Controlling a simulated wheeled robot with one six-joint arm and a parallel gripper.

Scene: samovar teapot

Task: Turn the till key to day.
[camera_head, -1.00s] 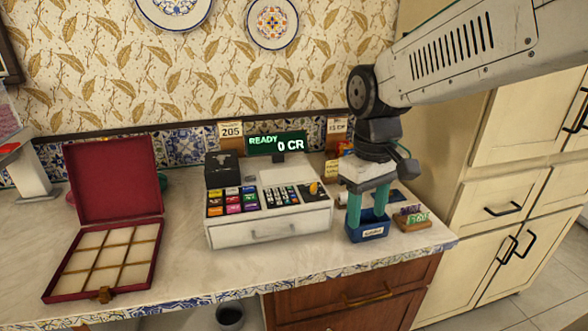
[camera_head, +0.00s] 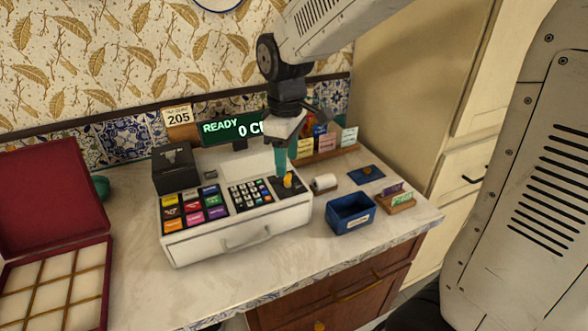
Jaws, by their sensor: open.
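The white till (camera_head: 240,215) stands on the counter, its display (camera_head: 232,129) reading "READY" and "0 CR". A small yellow key (camera_head: 287,180) stands upright on a dark plate at the right end of the till's top. Its exact setting is too small to read. My gripper (camera_head: 282,172) points down just above and behind the key, with teal fingers. The fingers overlap in this view; they are open, and I cannot tell whether they stand around the key or touch it.
A blue bin (camera_head: 350,214), a paper roll (camera_head: 324,183) and a wooden card holder (camera_head: 396,202) stand right of the till. Several cards stand in a rack (camera_head: 322,150) behind. An open red compartment box (camera_head: 60,285) lies at left. The counter's front right is bare.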

